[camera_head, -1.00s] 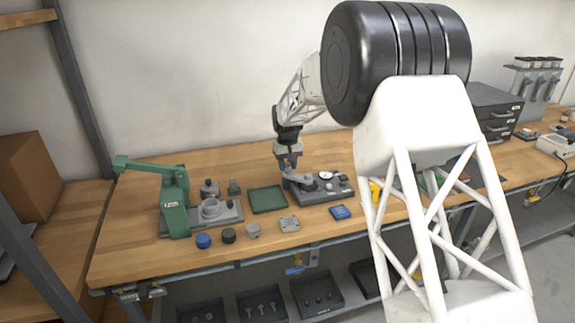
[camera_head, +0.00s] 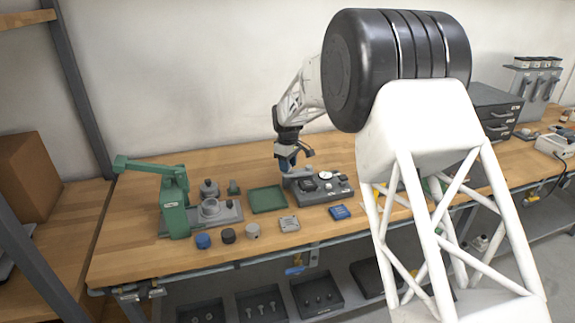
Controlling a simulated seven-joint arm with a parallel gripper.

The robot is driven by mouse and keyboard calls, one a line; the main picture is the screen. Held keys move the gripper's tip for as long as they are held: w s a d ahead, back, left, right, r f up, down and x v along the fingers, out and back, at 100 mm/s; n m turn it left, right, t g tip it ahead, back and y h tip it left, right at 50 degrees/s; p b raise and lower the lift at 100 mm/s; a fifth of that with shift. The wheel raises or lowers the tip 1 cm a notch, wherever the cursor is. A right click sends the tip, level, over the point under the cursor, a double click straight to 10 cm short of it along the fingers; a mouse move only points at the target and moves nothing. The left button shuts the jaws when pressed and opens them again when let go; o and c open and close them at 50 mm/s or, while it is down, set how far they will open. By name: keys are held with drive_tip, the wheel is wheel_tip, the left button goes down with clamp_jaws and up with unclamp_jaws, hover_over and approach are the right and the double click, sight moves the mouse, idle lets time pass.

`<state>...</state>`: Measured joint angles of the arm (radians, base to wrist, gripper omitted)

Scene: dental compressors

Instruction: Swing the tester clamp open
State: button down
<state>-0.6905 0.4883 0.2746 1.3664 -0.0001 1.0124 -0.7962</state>
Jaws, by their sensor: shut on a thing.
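The tester (camera_head: 335,194) is a dark grey base with a white-faced gauge (camera_head: 326,175), standing towards the back of the bench. My gripper (camera_head: 288,167) is at the tester's left end, tilted, and shut on what looks like the grey tester clamp (camera_head: 297,173). The clamp is at the left end of the base, and its grip point is small and partly hidden by my fingers. A dark round part (camera_head: 308,185) of the tester shows to the right of the clamp.
A green tray (camera_head: 268,200) lies left of the tester, with a green press (camera_head: 174,205) further left.

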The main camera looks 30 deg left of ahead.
drive_tip(key=n, duration=0.4)
drive_tip(key=shift+n, duration=0.3)
drive_tip(key=n, duration=0.5)
drive_tip(key=shift+w, duration=0.1)
drive_tip(key=shift+n, duration=0.3)
drive_tip(key=c, duration=0.8)
unclamp_jaws()
drive_tip(key=shift+o, duration=0.2)
drive_tip(key=shift+r, duration=0.15)
drive_tip(key=shift+r, duration=3.8)
